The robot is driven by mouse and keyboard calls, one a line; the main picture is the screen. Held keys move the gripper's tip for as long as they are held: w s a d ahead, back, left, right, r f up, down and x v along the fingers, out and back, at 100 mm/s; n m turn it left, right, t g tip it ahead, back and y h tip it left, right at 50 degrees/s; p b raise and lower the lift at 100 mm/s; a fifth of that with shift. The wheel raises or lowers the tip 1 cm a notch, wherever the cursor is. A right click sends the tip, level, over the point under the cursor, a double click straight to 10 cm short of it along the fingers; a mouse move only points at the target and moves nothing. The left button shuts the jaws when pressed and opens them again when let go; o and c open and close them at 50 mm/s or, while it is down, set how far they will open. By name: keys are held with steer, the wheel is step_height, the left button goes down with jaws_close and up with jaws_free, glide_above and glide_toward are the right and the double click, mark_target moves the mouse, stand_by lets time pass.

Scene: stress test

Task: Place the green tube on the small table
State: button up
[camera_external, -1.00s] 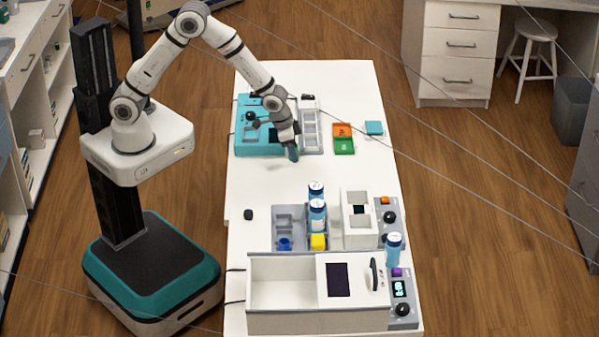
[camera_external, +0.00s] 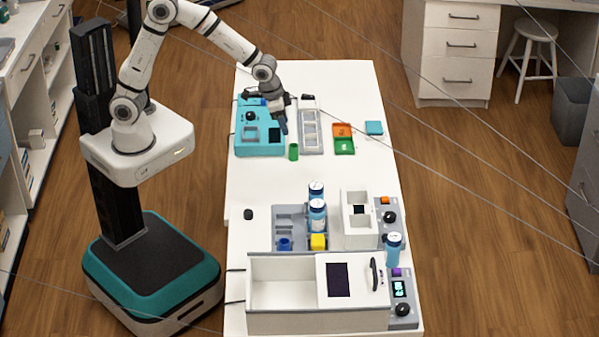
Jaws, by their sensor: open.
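The green tube (camera_external: 293,152) stands upright on the white table (camera_external: 320,172), just in front of the right corner of the teal device. My gripper (camera_external: 284,130) is open and empty, above and slightly left of the tube, apart from it. It hangs over the right edge of the teal device. The gripper's fingers are small and dark, so their exact gap is hard to see.
The teal device (camera_external: 258,142) and a grey rack (camera_external: 311,138) flank the tube. Orange and green trays (camera_external: 343,146) and a blue block (camera_external: 374,128) sit to the right. Blue-white bottles (camera_external: 317,215) and white machines stand nearer the camera. The middle of the table is clear.

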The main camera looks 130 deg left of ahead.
steer(key=shift+r, duration=0.4)
steer(key=shift+d, duration=0.15)
steer(key=s+d+r+m, duration=0.2)
steer(key=s+d+r, duration=0.1)
steer(key=d, duration=0.5)
steer(key=s+d+r+m+h, duration=0.1)
steer(key=s+d+r+m, duration=0.1)
steer(key=d, duration=0.7)
steer(key=s+d+r+m, duration=0.2)
steer(key=s+d+r, duration=0.1)
steer(key=d, duration=0.6)
steer(key=shift+s+r+m+t+h, duration=0.3)
steer(key=shift+s+r+m+h, duration=0.1)
steer(key=shift+s, duration=0.5)
steer(key=shift+o, duration=0.4)
steer(key=s+d+m, duration=0.2)
steer(key=s+d, duration=0.4)
steer(key=s, duration=0.1)
steer(key=shift+f+h, duration=0.15)
steer(key=shift+h, duration=0.15)
steer(key=shift+a, duration=0.1)
